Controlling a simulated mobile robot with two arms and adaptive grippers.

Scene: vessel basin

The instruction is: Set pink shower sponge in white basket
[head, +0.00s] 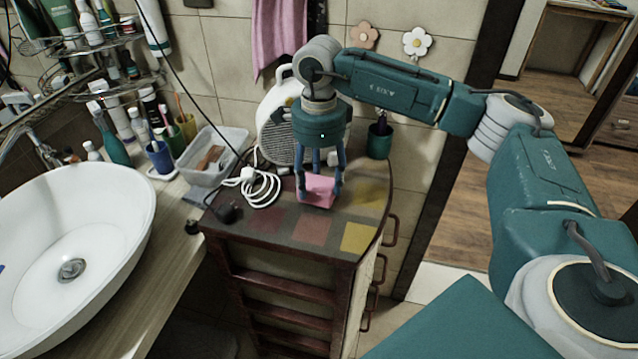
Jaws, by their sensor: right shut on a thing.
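The pink shower sponge (317,191) is a small pink block at the top of the wooden cabinet, in the middle of the head view. My right gripper (320,184) points down from above with its fingers on both sides of the sponge, shut on it. I cannot tell whether the sponge still touches the cabinet top. A whitish, see-through basket (213,150) stands on the counter to the left of the gripper, with a brown item in it. My left gripper is not in view.
A coiled white cable (258,187) and a black plug (224,212) lie left of the sponge. A white round appliance (277,125) stands behind the gripper. A green cup (379,141) is at right. Cups and bottles crowd the counter beside the white basin (110,215).

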